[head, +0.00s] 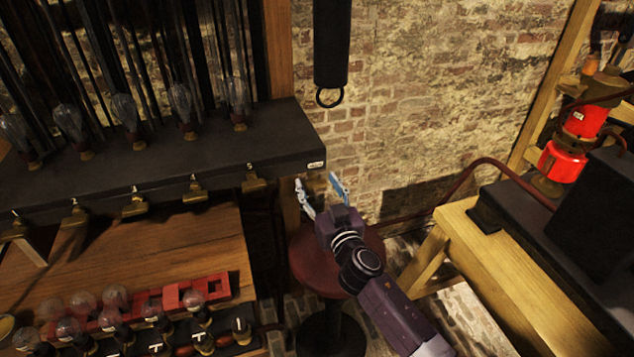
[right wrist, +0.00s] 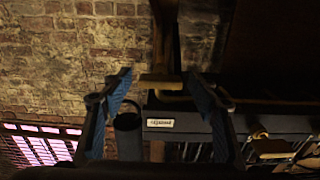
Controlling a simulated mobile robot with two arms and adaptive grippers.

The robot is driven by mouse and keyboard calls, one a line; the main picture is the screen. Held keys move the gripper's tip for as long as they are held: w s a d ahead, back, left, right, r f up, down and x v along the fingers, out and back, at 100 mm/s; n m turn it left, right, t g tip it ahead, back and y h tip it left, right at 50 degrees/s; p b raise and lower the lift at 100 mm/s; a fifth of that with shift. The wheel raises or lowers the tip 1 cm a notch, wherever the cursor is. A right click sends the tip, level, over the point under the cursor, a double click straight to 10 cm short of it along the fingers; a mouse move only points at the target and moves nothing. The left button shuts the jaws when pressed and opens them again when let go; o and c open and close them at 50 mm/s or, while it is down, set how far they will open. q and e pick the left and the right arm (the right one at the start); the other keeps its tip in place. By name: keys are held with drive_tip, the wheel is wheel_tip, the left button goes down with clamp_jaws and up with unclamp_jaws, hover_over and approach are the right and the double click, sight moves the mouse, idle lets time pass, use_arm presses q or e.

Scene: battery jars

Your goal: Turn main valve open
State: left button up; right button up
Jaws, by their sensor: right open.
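My right gripper (head: 317,183) is open and empty, just right of the black shelf's right end and above a red round stool. In the right wrist view its blue-padded fingers (right wrist: 160,82) stand apart, with a brass handle (right wrist: 165,85) seen between them; I cannot tell the distance, and no contact is clear. Brass levers hang along the shelf's front edge, marked with small numbers; the rightmost lever (head: 254,183) is nearest the gripper. I cannot tell which part is the main valve. My left gripper is not in view.
The black shelf (head: 285,135) carries several glass bulbs. A dark cylinder (head: 331,45) with a ring hangs above the gripper. The red stool (head: 305,262) stands below it. A wooden bench (head: 460,225) with dark equipment and a red lantern (head: 563,160) is at right.

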drive_tip(key=shift+w+a, duration=0.1)
drive_tip(key=shift+w, duration=0.25)
drive_tip(key=c, duration=1.2)
drive_tip(key=n, duration=0.3)
drive_tip(key=shift+n+b, duration=0.3)
drive_tip(key=shift+b, duration=0.05)
drive_tip(key=shift+n, duration=1.6)
